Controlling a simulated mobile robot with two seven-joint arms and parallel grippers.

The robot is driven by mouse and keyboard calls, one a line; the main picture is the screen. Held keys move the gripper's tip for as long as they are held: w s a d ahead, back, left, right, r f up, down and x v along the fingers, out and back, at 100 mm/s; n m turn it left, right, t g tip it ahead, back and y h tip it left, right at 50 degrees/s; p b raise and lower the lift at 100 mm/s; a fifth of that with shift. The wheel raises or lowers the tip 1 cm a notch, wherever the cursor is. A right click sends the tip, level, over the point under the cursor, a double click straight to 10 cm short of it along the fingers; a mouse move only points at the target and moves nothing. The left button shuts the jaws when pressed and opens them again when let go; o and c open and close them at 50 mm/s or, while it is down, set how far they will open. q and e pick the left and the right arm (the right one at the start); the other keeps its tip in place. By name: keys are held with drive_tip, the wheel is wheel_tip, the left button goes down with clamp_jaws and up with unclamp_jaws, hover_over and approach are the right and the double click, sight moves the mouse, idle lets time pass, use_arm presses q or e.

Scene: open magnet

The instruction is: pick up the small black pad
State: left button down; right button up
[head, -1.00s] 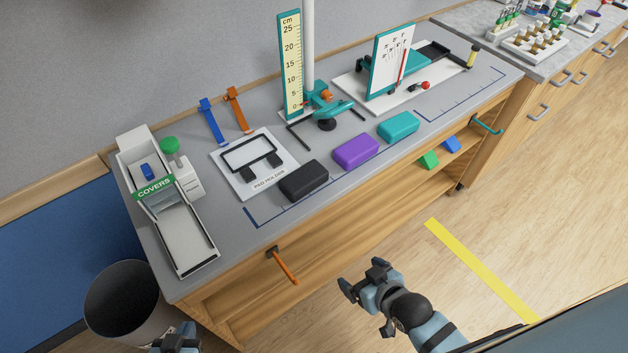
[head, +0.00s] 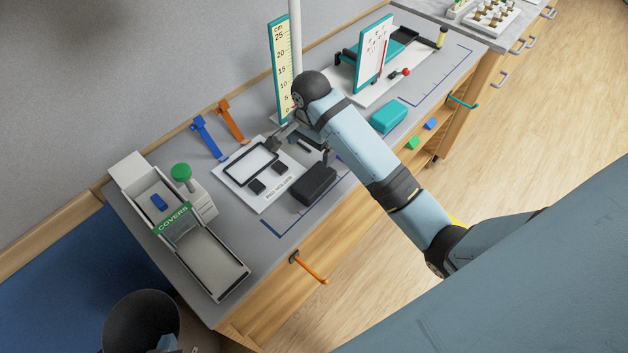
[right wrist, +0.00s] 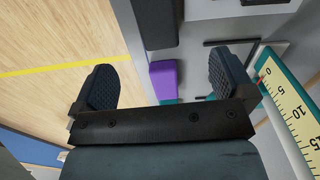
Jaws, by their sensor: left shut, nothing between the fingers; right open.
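A white pad holder board (head: 232,180) lies on the grey bench, with a black rectangular frame and two small black squares (head: 257,186) (head: 281,168) on it. A larger black block (head: 316,184) lies just right of the board. It also shows at the top of the right wrist view (right wrist: 156,22). My right gripper (head: 300,150) is open and empty above the bench, between the holder and the purple block. Its fingers show wide apart in the right wrist view (right wrist: 163,84). My left gripper (head: 168,346) is shut, partly cut off at the bottom edge near the bin.
A purple block (right wrist: 164,79) is mostly hidden by my right arm in the head view; a teal block (head: 388,115) lies beyond. A cm scale (head: 283,70) stands behind the gripper. A covers dispenser (head: 205,258) is at left, a bin (head: 122,318) below.

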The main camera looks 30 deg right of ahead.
hover_over(314, 179)
drive_tip(key=f, duration=0.7)
drive_tip(key=shift+w+a+f, duration=0.15)
drive_tip(key=shift+w, duration=0.05)
drive_tip(key=shift+s+f, duration=0.1)
drive_tip(key=shift+f, duration=0.75)
drive_tip(key=f, duration=0.2)
drive_tip(key=f+p, duration=0.1)
drive_tip(key=shift+s+d+f, duration=0.1)
drive_tip(key=shift+d+f, duration=0.1)
drive_tip(key=shift+f, duration=0.55)
drive_tip(key=c, duration=0.8)
drive_tip(key=shift+c, duration=1)
use_arm(q)
drive_tip(key=shift+w+r, duration=0.1)
drive_tip(key=shift+r, duration=0.2)
